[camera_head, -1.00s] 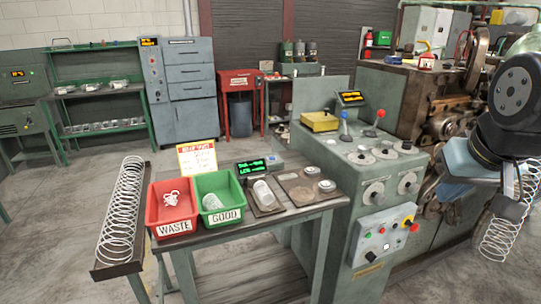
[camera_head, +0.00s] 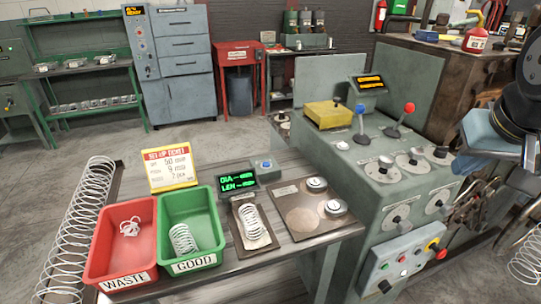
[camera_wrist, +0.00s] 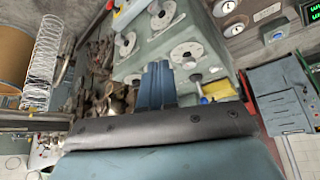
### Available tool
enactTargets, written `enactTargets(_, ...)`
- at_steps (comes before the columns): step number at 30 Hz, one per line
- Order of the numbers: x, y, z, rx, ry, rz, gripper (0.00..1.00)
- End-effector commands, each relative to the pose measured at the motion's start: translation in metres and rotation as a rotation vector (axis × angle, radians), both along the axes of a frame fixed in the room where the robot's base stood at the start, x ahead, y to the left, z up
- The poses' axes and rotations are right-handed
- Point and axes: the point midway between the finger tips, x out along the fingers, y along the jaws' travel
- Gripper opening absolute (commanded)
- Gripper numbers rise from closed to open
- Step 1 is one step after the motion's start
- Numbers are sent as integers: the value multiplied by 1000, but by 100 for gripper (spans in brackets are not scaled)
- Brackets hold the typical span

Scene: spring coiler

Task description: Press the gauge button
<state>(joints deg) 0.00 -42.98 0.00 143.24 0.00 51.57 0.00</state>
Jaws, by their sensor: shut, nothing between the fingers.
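The gauge (camera_head: 237,181) is a small dark display with green DIA and LEN lines, at the back of the bench. A small grey box with a round blue button (camera_head: 264,164) stands just right of it. A coiled spring (camera_head: 250,222) lies on the plate in front of the display. My gripper (camera_wrist: 156,68) shows in the wrist view as blue fingers held together, with nothing between them. It points toward the green machine, away from the gauge. The display (camera_wrist: 312,14) is cut off at that view's top right corner. In the head view, my arm is at the right edge, well right of the button.
The red WASTE bin (camera_head: 117,278) and green GOOD bin (camera_head: 195,264) stand left of the gauge. A yellow-and-white setup card (camera_head: 170,170) stands behind them. A plate with round weights (camera_head: 317,185) lies right. The green machine (camera_head: 352,160) with knobs and levers stands between bench and arm.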

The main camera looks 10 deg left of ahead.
Motion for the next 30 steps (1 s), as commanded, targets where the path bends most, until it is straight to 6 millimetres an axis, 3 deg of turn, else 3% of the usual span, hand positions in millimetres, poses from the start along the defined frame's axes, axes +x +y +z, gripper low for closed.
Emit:
enactTargets(8, 1, 0, 0, 0, -1, -1, 0)
enactTargets(13, 23, 1, 3, 7, -14, -19, 0)
enactTargets(17, 62, 13, 5, 25, -43, -48, 0)
enactTargets(23, 129, 54, 2, 79, -105, -84, 0)
enactTargets(30, 199, 131, -13, 181, -167, -91, 0)
